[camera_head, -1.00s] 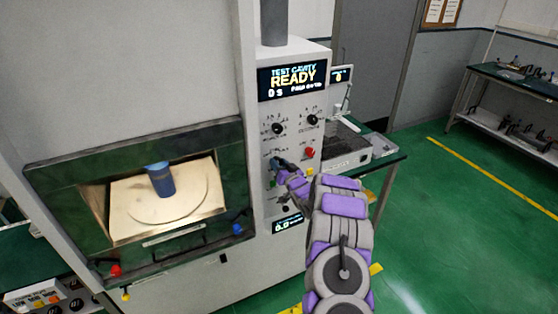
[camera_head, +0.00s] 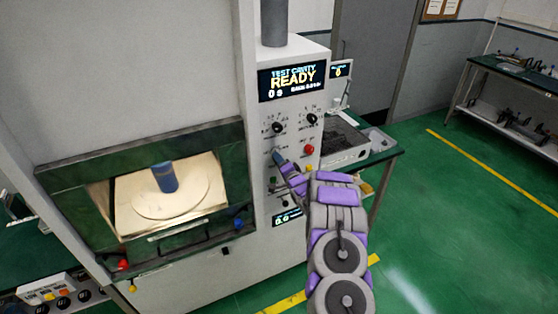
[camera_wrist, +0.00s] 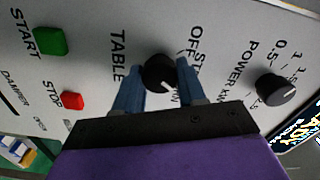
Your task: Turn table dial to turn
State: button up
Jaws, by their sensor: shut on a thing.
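The black table dial (camera_wrist: 160,73) shows in the wrist view next to the printed word TABLE, with a white pointer line on its face. My gripper (camera_wrist: 158,80) has its two blue fingers on either side of this dial and is shut on it. Some of the lettering around the dial is covered by the fingers.
A green START button (camera_wrist: 51,42) and a red STOP button (camera_wrist: 73,101) sit left of the dial. The power knob (camera_wrist: 275,87) is at its right. In the head view, the open cavity holds a blue cylinder (camera_head: 165,177) on a round plate (camera_head: 170,206).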

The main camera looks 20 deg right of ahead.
jog(key=shift+s+d+f+m, duration=0.1)
jog(key=shift+f+m, duration=0.15)
jog(key=shift+m, duration=0.85)
jog(key=o, duration=1.1)
jog(key=shift+d, duration=0.1)
jog(key=shift+r+p, duration=0.1)
jog(key=shift+p, duration=0.2)
jog(key=s, duration=1.7)
jog(key=shift+s+d, duration=0.1)
jog(key=shift+d, duration=0.25)
